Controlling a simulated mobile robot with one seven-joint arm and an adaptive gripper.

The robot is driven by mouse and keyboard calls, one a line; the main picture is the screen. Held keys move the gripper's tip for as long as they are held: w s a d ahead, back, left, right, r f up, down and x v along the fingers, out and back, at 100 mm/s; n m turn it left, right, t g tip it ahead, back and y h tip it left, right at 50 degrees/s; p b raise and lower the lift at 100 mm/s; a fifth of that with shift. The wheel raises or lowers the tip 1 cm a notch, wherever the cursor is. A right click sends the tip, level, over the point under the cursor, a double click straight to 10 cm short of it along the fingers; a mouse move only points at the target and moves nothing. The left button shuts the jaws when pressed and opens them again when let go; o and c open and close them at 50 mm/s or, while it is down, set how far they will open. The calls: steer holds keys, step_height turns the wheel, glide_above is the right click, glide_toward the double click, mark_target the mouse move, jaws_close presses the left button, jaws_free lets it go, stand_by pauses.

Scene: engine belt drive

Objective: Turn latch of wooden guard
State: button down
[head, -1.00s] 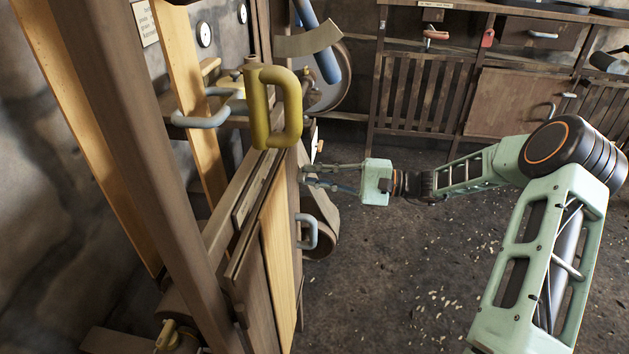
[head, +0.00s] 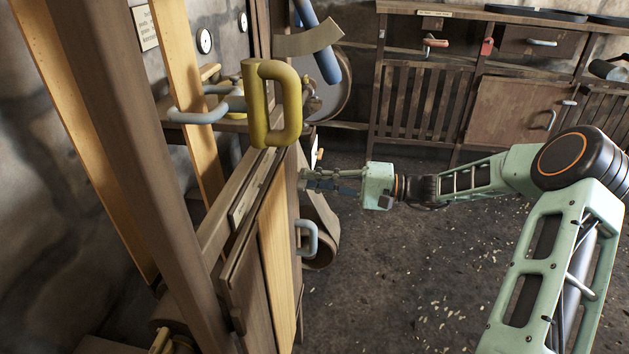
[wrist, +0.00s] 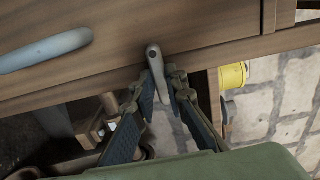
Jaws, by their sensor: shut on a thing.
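The wooden guard (head: 276,262) stands upright at the left of the head view, with a blue-grey handle (head: 308,240) on its face. In the wrist view its wooden board (wrist: 215,22) fills the top, with the handle (wrist: 45,50) at the left. A small grey latch (wrist: 153,58) is pivoted near the board's edge and points across it. My gripper (head: 306,180) is at the guard's upper edge. In the wrist view the gripper (wrist: 162,88) has its fingers on both sides of the latch, shut on it. The latch is hard to make out in the head view.
A yellow handle (head: 254,103) stands above the guard, close to my gripper. A wooden post (head: 130,150) rises at the left. A workbench with drawers (head: 520,100) stands at the back right. The floor (head: 390,280) below my arm is clear apart from small chips.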

steer(key=c, duration=1.9)
jaws_free()
steer(key=shift+c, duration=0.2)
steer(key=s+d, duration=0.2)
steer(key=d, duration=1)
steer(key=shift+s, duration=0.15)
steer(key=shift+f, duration=0.1)
